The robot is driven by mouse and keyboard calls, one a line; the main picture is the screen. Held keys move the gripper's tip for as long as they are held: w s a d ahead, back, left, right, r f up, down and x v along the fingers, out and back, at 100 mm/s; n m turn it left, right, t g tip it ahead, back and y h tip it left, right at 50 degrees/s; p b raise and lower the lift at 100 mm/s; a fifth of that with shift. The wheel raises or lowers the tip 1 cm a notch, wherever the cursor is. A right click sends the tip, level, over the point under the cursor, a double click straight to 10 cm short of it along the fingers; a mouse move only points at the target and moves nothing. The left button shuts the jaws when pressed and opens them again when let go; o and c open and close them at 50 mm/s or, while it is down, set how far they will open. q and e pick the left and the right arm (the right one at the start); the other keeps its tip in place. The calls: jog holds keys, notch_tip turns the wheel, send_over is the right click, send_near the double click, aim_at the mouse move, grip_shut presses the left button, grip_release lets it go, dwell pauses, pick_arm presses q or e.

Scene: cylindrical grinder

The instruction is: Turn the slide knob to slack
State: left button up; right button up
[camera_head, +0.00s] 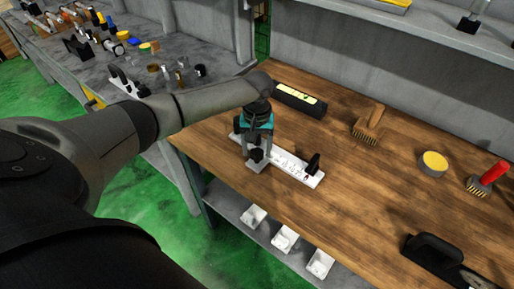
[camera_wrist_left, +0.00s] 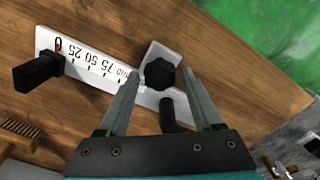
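A white scale bar (camera_head: 290,168) lies on the wooden bench; in the left wrist view it (camera_wrist_left: 90,68) carries numbers and a red mark near the 0 end. A black lobed knob (camera_wrist_left: 159,74) sits on a white slide plate (camera_wrist_left: 160,50) across the bar, beyond the 75 mark. A black upright handle (camera_head: 313,163) stands at the 0 end, and another black post (camera_wrist_left: 178,113) is near the knob. My left gripper (camera_head: 258,157) is over the slide; in its wrist view its open fingers (camera_wrist_left: 160,75) stand either side of the knob, with visible gaps. My right gripper is not visible.
A wooden brush (camera_head: 369,124), a yellow round tin (camera_head: 433,163), a red-handled brush (camera_head: 488,178) and a black tray (camera_head: 300,99) are on the bench. White bins (camera_head: 285,238) stand on the lower shelf.

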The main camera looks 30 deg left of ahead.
pick_arm(q)
grip_shut()
jog(key=shift+r+p, duration=0.1)
jog(key=shift+p, duration=0.35)
jog(key=n+p, duration=0.6)
jog(key=p, duration=0.2)
jog(key=shift+s+d+r+p, duration=0.1)
jog(key=shift+p, duration=0.25)
jog(key=n+p, duration=0.2)
jog(key=n, duration=0.1)
jog(key=n+p, duration=0.1)
jog(key=n, duration=0.1)
jog(key=shift+n+p, duration=0.3)
jog(key=shift+n, duration=0.1)
jog(key=n+p, duration=0.1)
jog(key=n, duration=0.1)
jog(key=shift+n, duration=0.3)
jog(key=shift+f+n+p, duration=0.2)
jog(key=shift+n+p, duration=0.15)
jog(key=shift+n, duration=1.35)
